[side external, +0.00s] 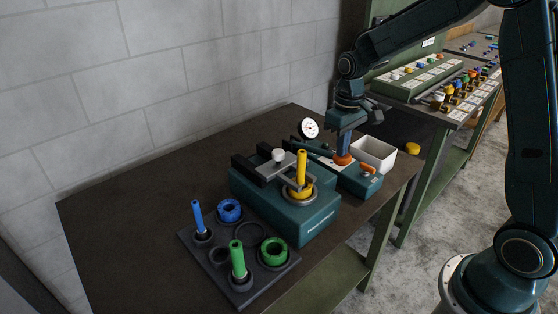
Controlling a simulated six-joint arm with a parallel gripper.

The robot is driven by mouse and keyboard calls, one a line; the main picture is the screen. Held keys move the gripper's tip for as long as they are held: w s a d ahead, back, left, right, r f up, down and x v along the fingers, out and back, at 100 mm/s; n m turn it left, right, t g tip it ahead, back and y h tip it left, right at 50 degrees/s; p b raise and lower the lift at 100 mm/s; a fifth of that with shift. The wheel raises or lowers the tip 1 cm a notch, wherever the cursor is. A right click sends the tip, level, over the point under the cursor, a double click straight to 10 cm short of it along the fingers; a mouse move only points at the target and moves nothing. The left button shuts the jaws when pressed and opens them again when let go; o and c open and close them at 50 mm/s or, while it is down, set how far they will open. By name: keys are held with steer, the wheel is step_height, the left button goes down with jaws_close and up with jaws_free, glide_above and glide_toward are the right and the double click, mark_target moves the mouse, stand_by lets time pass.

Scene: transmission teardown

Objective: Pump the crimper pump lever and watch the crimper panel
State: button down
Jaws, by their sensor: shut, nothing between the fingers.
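The crimper (318,226) is a teal block on the bench with a dark clamp frame and a yellow post standing in a yellow ring (301,192). Behind it to the right is a smaller teal pump unit (352,184) with a small orange part (368,168) on top. A round white gauge (308,128) stands at its back left; its reading is too small to make out. An orange-red knob (343,159), seemingly the pump lever's end, is directly under my gripper (343,151). My gripper points down, shut and empty; its tips look at or just above the knob. Contact is unclear.
A dark tray (234,284) at the front holds blue and green posts and rings. A second bench with small parts stands behind. The bench's left side is clear.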

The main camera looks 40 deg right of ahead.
steer(key=shift+f, duration=1.55)
steer(key=shift+r, duration=3)
steer(key=shift+f, duration=0.2)
steer(key=shift+f, duration=2.8)
steer(key=shift+r, duration=3)
